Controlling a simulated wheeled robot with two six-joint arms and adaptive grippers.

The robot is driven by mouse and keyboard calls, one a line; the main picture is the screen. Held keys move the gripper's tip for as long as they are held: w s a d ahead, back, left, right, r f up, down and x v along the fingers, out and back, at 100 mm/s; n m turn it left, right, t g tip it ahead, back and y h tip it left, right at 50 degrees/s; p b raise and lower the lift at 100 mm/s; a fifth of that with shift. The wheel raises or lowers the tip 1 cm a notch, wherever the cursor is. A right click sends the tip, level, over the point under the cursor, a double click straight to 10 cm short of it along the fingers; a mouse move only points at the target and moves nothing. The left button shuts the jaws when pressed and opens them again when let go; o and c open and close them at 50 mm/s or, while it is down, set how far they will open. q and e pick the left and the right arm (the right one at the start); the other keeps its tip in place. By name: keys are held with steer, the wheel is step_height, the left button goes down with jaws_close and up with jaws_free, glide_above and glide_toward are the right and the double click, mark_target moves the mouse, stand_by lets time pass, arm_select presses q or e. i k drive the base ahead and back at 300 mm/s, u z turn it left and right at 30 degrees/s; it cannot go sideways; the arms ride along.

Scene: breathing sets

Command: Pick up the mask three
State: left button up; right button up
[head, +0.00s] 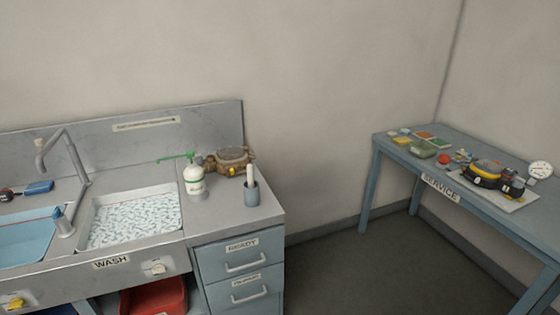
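A brown, rounded object (234,160) that looks like a breathing mask lies on the right end of the steel wash counter (215,213), close to the back panel. It is partly hidden by a white bottle and a grey cup. A yellow and black device (485,172) sits on a light board on the service table at the right; whether it is a mask is hard to tell. I cannot read a number on either one. Neither of my grippers shows in the head view.
The white bottle (194,181) has a green spout. The grey cup (251,195) holds a white-handled tool. A foamy basin (135,222) and blue basin (28,243) lie left, beside a tap (75,160). Open floor (345,265) separates the counter from the service table (480,212).

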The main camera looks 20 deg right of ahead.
mark_target(226, 158)
steer(key=z, duration=1.6)
steer(key=i, duration=3.3)
steer(key=u, duration=3.45)
